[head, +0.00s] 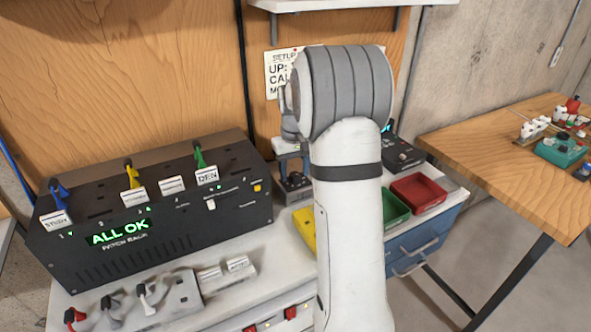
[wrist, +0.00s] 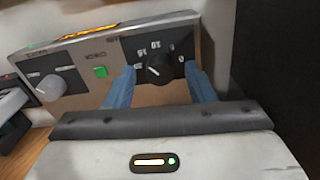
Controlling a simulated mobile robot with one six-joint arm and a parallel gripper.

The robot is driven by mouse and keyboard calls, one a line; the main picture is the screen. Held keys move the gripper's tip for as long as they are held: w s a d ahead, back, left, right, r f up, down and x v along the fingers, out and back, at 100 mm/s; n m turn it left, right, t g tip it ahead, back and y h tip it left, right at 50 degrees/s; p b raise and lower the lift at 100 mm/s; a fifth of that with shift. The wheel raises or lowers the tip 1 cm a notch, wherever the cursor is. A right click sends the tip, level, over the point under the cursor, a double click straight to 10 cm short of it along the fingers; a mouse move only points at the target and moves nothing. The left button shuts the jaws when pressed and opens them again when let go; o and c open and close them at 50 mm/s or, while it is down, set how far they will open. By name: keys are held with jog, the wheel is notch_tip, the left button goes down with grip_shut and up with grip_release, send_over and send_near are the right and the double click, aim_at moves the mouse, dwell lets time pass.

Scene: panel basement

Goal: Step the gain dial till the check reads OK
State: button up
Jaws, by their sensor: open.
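In the wrist view a black dial (wrist: 159,66) with a pale pointer sits on a dark patch of a grey panel (wrist: 75,87), with white marks around it. My gripper (wrist: 160,71) is open, its blue fingers on either side of the dial; I cannot tell whether they touch it. An orange lit display (wrist: 88,33) runs along the panel's top, too slanted to read. A green button (wrist: 100,71) and a light grey knob (wrist: 50,88) are to the left. In the head view my arm hides the dial and most of the gripper.
A black patch rack (head: 155,215) on the left of the bench reads ALL OK in green. Yellow, green (head: 394,208) and red (head: 418,193) trays stand beside my arm. A wooden table (head: 500,165) is at the right.

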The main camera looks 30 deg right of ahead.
aim_at(295, 174)
notch_tip(295, 174, up, 8)
jog(key=shift+f+b, duration=0.1)
jog(key=shift+b, duration=0.2)
dwell(0.3)
dwell(0.4)
